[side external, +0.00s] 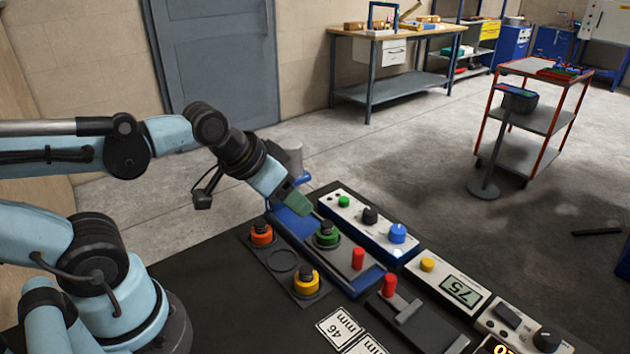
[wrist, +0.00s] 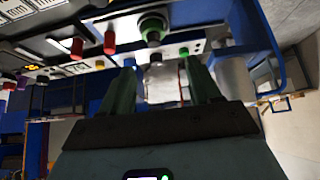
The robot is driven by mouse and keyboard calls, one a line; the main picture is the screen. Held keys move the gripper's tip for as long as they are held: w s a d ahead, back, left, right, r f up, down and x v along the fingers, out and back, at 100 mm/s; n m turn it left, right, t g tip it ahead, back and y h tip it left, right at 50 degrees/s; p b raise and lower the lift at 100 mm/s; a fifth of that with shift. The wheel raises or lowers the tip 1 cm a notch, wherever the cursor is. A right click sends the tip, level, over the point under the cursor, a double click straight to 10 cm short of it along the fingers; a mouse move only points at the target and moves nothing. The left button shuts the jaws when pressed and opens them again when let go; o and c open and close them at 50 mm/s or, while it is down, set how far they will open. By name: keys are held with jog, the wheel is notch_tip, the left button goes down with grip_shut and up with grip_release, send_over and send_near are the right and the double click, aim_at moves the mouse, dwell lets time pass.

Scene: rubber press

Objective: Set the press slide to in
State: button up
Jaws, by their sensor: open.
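The blue press slide tray (side external: 286,213) runs diagonally across the black bench in the side view. A green round piece (side external: 327,234) sits on it, and a red upright knob (side external: 358,257) stands near its front end. The green piece (wrist: 153,29) and a red knob (wrist: 110,41) also show at the top of the wrist view. My gripper (side external: 300,203) is above the back end of the tray, away from the red knob. In the wrist view my gripper (wrist: 160,82) has its green fingers apart, with a pale block seen between them; contact cannot be told.
An orange piece (side external: 261,233) and a yellow piece (side external: 306,282) sit on a dark plate with an empty round spot. A control box (side external: 366,219) stands right of the slide. A second red knob (side external: 389,285) stands by a grey T-shaped bar. A display box (side external: 455,284) stands further right.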

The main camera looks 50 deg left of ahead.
jog(key=shift+c, duration=0.3)
jog(key=shift+c, duration=0.9)
jog(key=m+g, duration=0.2)
jog(key=g, duration=0.5)
send_near(359, 250)
notch_tip(359, 250, down, 11)
jog(key=shift+r, duration=0.1)
jog(key=shift+c, duration=0.2)
grip_shut()
